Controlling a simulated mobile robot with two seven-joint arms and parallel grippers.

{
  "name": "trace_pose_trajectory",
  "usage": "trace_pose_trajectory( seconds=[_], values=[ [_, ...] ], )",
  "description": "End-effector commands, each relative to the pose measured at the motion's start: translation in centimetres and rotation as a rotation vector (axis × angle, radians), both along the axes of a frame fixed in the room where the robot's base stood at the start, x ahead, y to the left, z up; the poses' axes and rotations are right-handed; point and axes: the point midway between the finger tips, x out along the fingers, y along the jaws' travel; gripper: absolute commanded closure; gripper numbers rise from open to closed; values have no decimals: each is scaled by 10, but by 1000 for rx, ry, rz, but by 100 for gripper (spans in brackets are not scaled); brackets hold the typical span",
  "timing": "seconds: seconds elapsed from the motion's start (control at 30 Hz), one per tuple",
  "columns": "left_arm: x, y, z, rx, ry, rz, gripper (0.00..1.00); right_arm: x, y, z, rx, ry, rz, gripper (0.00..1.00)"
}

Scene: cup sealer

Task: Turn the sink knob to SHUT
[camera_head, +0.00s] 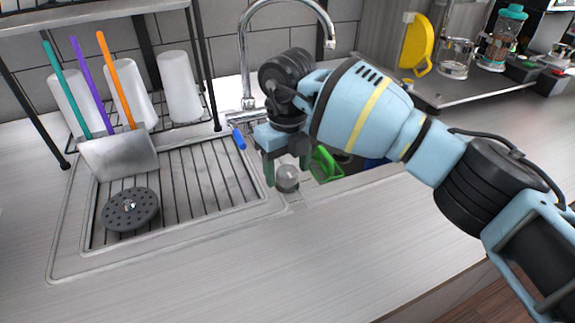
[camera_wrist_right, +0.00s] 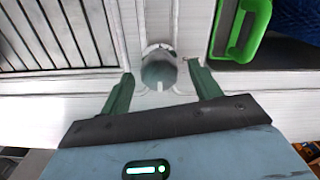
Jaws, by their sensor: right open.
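The sink knob (camera_head: 287,178) is a small grey round knob on the sink's front rim, between the drainboard and the basin. My right gripper (camera_head: 286,181) is open over it. In the right wrist view the knob (camera_wrist_right: 159,68) sits between and just beyond the two green fingertips of the gripper (camera_wrist_right: 159,75), with a gap on each side. I cannot read the knob's setting. My left gripper is not in view.
The drainboard (camera_head: 178,180) lies left of the knob with a round strainer (camera_head: 130,208) on it. The chrome faucet (camera_head: 243,60) rises behind. A green item (camera_head: 326,162) is in the basin at right. The front counter (camera_head: 330,255) is clear.

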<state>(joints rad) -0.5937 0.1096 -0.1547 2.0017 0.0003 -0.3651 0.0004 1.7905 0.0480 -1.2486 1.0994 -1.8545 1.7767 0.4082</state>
Motion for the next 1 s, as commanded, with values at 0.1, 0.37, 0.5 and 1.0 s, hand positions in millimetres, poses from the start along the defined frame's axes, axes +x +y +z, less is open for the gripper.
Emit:
trace_pose_trajectory(
  seconds=[0.1,0.37,0.5,1.0],
  values=[
    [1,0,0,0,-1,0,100,0,0,0,0,0,0,37],
    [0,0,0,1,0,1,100,0,0,0,0,0,0,70],
    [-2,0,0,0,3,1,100,0,0,0,0,0,0,82],
    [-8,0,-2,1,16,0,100,1,-1,0,0,0,175,82]
  ],
)
